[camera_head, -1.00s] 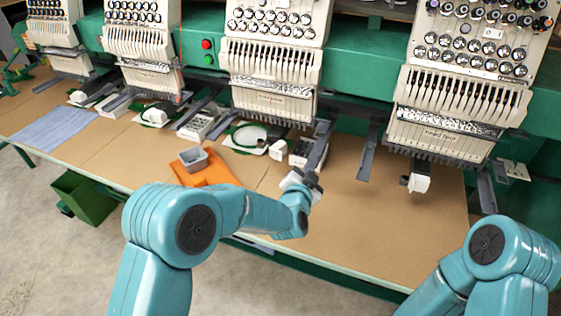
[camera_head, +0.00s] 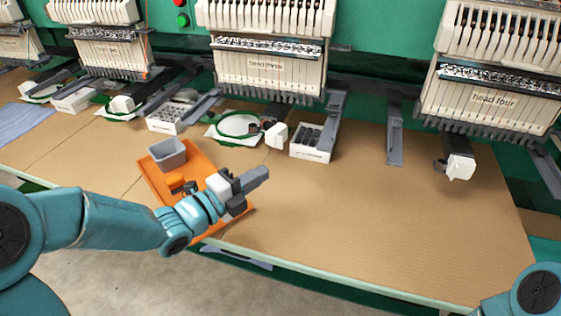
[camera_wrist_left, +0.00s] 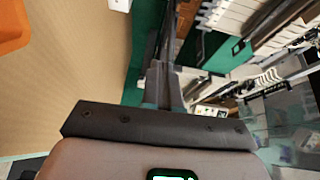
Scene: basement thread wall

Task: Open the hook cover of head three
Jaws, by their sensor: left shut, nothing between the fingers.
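Head three (camera_head: 265,68), a cream embroidery head with a row of needles, hangs at the back centre. Under it a small white hook cover (camera_head: 276,135) sits at the end of a dark arm, next to a green hoop (camera_head: 238,126). The cover looks closed, though detail is small. My right gripper is out of view.
The orange tray (camera_head: 211,156) holds a grey bin (camera_head: 167,153). A white box of dark pieces (camera_head: 310,144) stands right of the cover. Head four (camera_head: 490,95) has its own white cover (camera_head: 460,166). The table's right front is clear.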

